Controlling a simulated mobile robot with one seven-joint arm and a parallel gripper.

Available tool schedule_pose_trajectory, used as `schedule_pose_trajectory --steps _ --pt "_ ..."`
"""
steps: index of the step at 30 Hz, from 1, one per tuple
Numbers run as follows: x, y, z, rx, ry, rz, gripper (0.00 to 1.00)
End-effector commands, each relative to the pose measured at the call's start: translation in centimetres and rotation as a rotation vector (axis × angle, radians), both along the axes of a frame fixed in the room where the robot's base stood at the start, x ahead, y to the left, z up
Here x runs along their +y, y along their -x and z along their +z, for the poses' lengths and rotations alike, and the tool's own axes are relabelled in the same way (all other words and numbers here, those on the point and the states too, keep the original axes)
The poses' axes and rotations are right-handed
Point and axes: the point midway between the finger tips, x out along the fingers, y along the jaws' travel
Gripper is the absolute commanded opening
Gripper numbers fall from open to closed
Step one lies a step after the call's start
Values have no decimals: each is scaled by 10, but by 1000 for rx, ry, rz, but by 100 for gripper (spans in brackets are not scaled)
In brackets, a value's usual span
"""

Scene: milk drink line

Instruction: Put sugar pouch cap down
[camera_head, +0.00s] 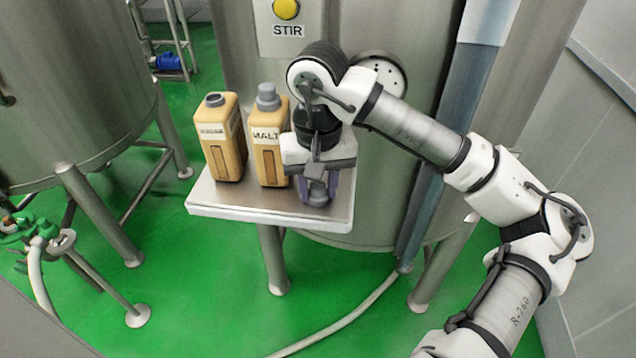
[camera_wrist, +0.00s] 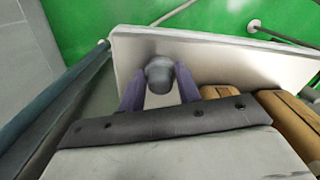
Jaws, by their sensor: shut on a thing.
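The grey sugar pouch cap (camera_head: 318,196) is between the fingers of my gripper (camera_head: 318,188), over the right part of the small shelf (camera_head: 230,204). In the wrist view the cap (camera_wrist: 159,74) sits between the two purple fingertips, with the pale shelf (camera_wrist: 225,55) behind it. My gripper is shut on the cap and points down. The cap is at or just above the shelf top; I cannot tell whether it touches. The left tan pouch (camera_head: 222,140), with a blurred label, has a dark grey top. The tan pouch marked MALT (camera_head: 268,140) has a grey cap on.
The shelf is fixed before a large steel tank (camera_head: 240,60) with a yellow STIR button (camera_head: 286,8). The MALT pouch stands close left of my gripper. The shelf's front strip is clear. Another tank (camera_head: 70,90) stands at left.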

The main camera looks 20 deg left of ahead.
Motion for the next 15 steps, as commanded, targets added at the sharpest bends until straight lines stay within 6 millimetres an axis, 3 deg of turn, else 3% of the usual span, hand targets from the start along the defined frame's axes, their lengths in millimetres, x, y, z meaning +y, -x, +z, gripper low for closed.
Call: schedule_pose_trajectory --steps 4,5,9,15 --pt "0 0 -4 -1 -1 0 5" --pt "0 0 -3 -1 -1 0 37" --pt "0 0 -2 0 0 0 55" --pt "0 0 -2 0 0 0 55"
